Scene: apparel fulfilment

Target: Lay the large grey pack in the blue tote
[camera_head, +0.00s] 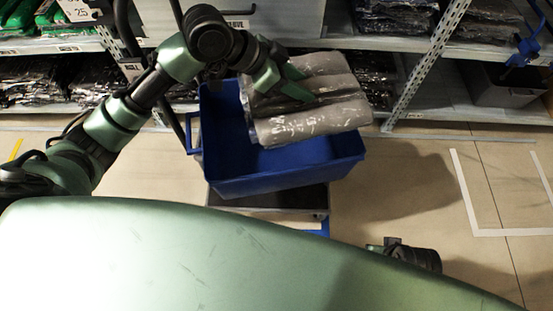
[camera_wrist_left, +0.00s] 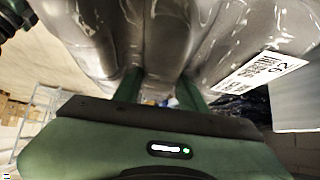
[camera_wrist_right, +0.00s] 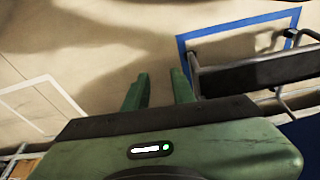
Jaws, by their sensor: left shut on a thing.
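The large grey pack (camera_head: 312,119), wrapped in clear plastic, is held over the blue tote, covering its upper right part. My left gripper (camera_head: 296,84) is shut on the pack. In the left wrist view the pack (camera_wrist_left: 215,30) fills the top, with a white label on its right and the left gripper's fingers (camera_wrist_left: 160,88) against it. The blue tote (camera_head: 270,182) is open at the top; the part of its inside that shows is bare. My right gripper (camera_wrist_right: 158,92) shows in the right wrist view, fingers apart, with only floor between them.
The tote stands on a dark cart (camera_head: 270,199). Behind it are shelves (camera_head: 430,65) with several packs of dark clothing, and a grey bin (camera_head: 500,85) at the right. The floor to the right is clear, with white tape marks (camera_head: 462,190).

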